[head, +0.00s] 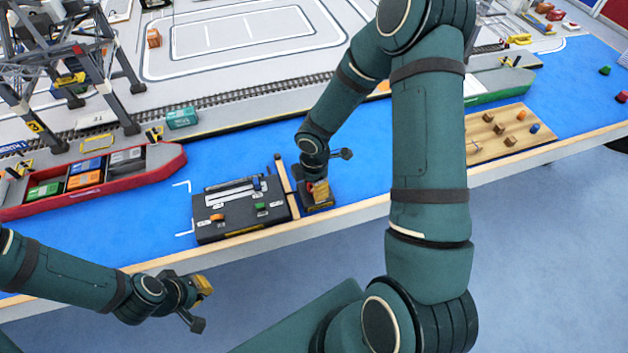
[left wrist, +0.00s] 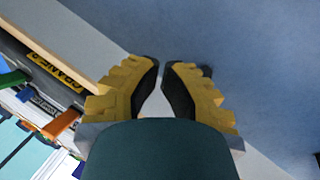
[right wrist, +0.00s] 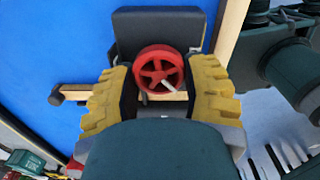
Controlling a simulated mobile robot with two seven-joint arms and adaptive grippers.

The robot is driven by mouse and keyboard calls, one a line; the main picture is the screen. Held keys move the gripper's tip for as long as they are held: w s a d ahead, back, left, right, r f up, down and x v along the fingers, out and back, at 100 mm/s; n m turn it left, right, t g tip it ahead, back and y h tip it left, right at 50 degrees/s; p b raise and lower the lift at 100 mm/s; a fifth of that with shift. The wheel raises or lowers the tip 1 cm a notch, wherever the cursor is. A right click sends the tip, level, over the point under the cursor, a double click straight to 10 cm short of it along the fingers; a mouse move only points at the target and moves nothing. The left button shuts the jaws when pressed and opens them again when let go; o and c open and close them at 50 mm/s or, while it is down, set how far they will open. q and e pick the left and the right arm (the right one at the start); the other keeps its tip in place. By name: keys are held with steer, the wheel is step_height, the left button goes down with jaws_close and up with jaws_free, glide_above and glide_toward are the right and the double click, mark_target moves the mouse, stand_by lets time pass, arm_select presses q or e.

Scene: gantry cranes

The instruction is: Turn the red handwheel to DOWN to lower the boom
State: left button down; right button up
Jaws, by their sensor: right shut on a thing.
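The red handwheel (right wrist: 160,68) shows in the right wrist view, with spokes and a dark block (right wrist: 160,27) behind it. My right gripper (right wrist: 162,82) has a yellow-padded finger on each side of the wheel and is shut on it. A short pale pin shows low on the wheel. In the head view my right gripper (head: 318,190) hides most of the wheel, on a dark base beside the black console. No DOWN mark is readable. My left gripper (head: 202,300) hangs in front of the table edge; in the left wrist view its fingertips (left wrist: 161,68) nearly meet, with nothing between them.
The black console (head: 235,228) with small orange and green levers stands just left of the wheel. A red boat (head: 160,163) with containers lies further left. A wooden board (head: 490,152) with small blocks lies right. Blue mat is bare between boat and console.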

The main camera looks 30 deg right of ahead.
steer(key=n+p, duration=0.2)
steer(key=n, duration=0.1)
steer(key=n+p, duration=0.1)
steer(key=n, duration=0.2)
steer(key=shift+s+r+n+p, duration=0.1)
steer(key=shift+s+n+p, duration=0.1)
steer(key=shift+n+p, duration=0.8)
steer(key=shift+n, duration=0.6)
steer(key=o, duration=1.2)
steer(key=shift+d, duration=0.1)
step_height(320, 180, up, 12)
steer(key=shift+f, duration=0.1)
